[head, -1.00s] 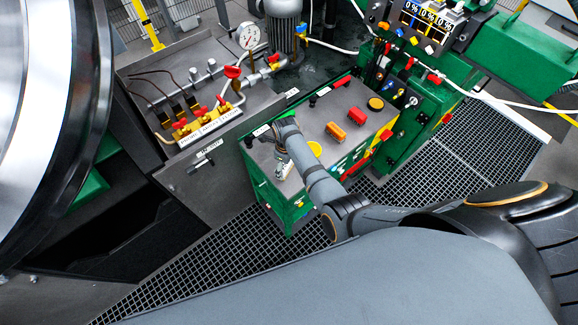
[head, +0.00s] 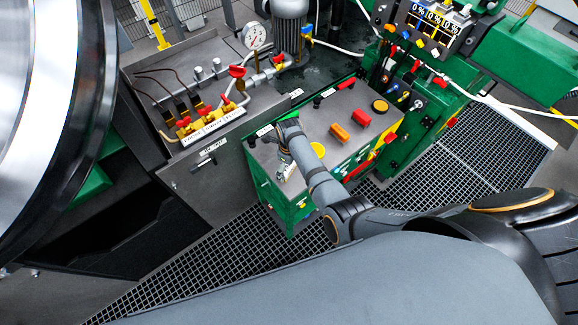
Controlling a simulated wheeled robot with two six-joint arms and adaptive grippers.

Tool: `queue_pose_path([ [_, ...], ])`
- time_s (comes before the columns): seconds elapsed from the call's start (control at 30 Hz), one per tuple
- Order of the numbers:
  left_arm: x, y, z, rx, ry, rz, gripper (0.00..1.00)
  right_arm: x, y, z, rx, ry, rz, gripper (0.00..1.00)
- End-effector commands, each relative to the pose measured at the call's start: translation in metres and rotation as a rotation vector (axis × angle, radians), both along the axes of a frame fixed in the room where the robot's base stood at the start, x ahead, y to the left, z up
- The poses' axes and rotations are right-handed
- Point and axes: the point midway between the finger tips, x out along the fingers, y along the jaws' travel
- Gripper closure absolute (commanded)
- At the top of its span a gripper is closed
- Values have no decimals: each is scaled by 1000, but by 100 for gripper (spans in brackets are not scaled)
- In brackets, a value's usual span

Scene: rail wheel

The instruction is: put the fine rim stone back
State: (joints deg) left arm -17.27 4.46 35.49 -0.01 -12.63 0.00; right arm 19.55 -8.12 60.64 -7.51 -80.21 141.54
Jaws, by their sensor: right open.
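My right arm reaches over the green cabinet with a grey top (head: 318,118). My right gripper (head: 284,172) is open, low over the near left part of that top, and small in the picture. I cannot tell which piece, if any, is the fine rim stone. What lies directly under the gripper is partly hidden. My left gripper is not in view.
The large shiny wheel (head: 45,110) fills the left side. A grey bench (head: 190,110) carries valves with red handles and a gauge (head: 254,36). A green machine with levers (head: 410,105) stands right of the cabinet. Grating (head: 470,150) covers the floor.

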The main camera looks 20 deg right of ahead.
Motion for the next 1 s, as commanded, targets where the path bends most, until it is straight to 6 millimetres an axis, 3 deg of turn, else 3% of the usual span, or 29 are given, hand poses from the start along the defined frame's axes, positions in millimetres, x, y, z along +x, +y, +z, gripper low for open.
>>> queue_pose_path([
  [0.37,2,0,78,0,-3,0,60,0,0,78,0,0,0,0],
  [0.4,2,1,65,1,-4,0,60,1,0,77,1,-4,0,0],
  [0.53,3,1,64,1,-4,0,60,1,0,102,1,-4,-1,0],
  [0.7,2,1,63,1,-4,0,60,0,0,119,-1,-1,0,0],
  [1.0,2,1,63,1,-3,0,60,0,0,122,-1,1,1,0],
])
